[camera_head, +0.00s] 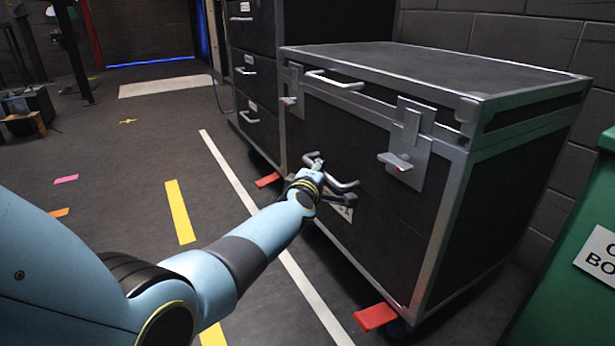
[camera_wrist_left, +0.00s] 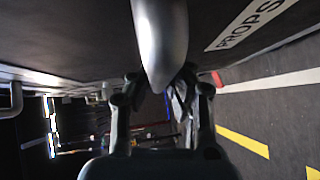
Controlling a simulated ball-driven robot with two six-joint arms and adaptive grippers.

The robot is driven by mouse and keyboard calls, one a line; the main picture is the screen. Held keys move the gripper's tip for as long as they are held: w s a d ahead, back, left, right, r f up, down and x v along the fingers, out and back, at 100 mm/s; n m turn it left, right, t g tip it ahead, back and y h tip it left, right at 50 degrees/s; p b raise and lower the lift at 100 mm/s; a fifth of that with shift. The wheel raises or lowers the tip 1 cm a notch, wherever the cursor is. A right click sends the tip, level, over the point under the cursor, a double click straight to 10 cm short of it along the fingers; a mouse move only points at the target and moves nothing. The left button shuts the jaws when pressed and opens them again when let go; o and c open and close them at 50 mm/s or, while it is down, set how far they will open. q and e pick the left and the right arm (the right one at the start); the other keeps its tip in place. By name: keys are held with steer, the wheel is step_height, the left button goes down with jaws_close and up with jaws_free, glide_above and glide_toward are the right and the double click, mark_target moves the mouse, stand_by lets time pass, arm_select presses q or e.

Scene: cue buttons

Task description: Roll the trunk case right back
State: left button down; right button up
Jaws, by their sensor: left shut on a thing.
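The trunk case (camera_head: 400,240) is a large black box with metal edges, standing upright on the floor against the brick wall. It has a silver front handle (camera_head: 347,186), latches (camera_head: 405,150) and a lid handle (camera_head: 335,80). Two red pedals show at its foot, a near one (camera_head: 375,317) and a far one (camera_head: 267,180). My left gripper (camera_head: 322,184) is shut on the front handle. In the left wrist view, the silver handle (camera_wrist_left: 160,35) runs between the fingers (camera_wrist_left: 162,92). A PROPS label (camera_wrist_left: 252,22) lies beside it. My right gripper is not in view.
A black drawer cabinet (camera_head: 257,85) stands close behind the case at its far left. A green bin (camera_head: 570,250) stands at the right. A white floor line (camera_head: 270,240) and yellow dashes (camera_head: 180,212) run along the open floor left of the case.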

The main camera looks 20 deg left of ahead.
arm_select(q)
steer(key=shift+w+d+r, duration=0.2)
steer(key=shift+w+d, duration=0.45)
steer(key=shift+w, duration=0.15)
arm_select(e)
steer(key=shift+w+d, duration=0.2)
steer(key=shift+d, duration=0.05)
arm_select(q)
steer(key=c, duration=1.3)
jaws_free()
steer(key=shift+w+d, duration=0.1)
steer(key=shift+d, duration=0.05)
steer(key=shift+f, duration=0.1)
steer(key=s, duration=0.4)
steer(key=s+r, duration=0.1)
steer(key=s, duration=0.3)
steer(key=s+d, duration=0.1)
steer(key=s, duration=0.3)
steer(key=shift+r, duration=0.3)
